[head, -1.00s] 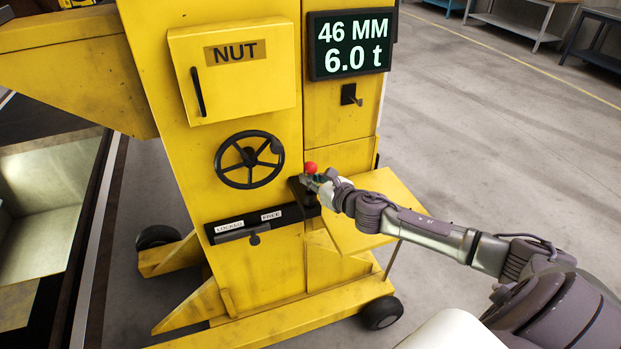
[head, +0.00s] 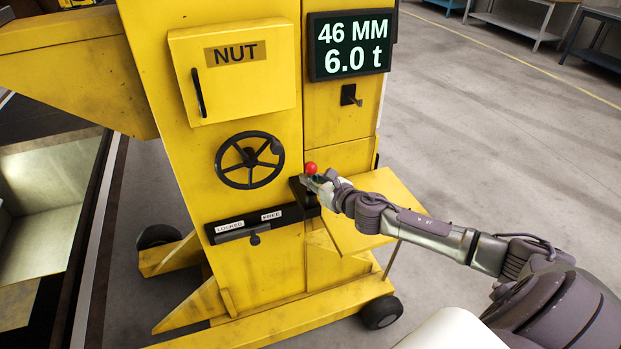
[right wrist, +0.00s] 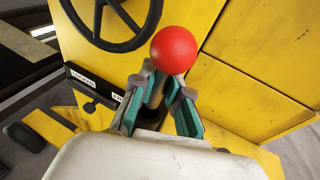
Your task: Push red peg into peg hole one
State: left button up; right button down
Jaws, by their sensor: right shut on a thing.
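The red peg's round red head (head: 311,168) shows just above my right gripper (head: 318,182) in the head view. In the right wrist view the red ball head (right wrist: 174,50) sticks up between the fingers of my right gripper (right wrist: 160,100), which is shut on the peg below the ball. The peg is over a black block (head: 300,192) on the front of the yellow jack stand, right of the handwheel. The peg's lower end and the hole are hidden by the gripper, so I cannot tell how deep it sits. My left gripper is not in view.
A black handwheel (head: 249,160) is left of the gripper, with a LOCKED/FREE slider bar (head: 245,226) below it. A yellow shelf (head: 375,215) sits close under my right forearm. The display (head: 350,45) reads 46 MM, 6.0 t.

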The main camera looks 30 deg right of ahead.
aim_at(310, 190)
jog(key=shift+f+b, duration=1.5)
jog(key=shift+f, duration=0.25)
jog(key=c, duration=1.1)
grip_release()
jog(key=shift+f, duration=0.1)
jog(key=shift+s+d, duration=0.1)
jog(key=v, duration=1.1)
jog(key=shift+s, duration=0.4)
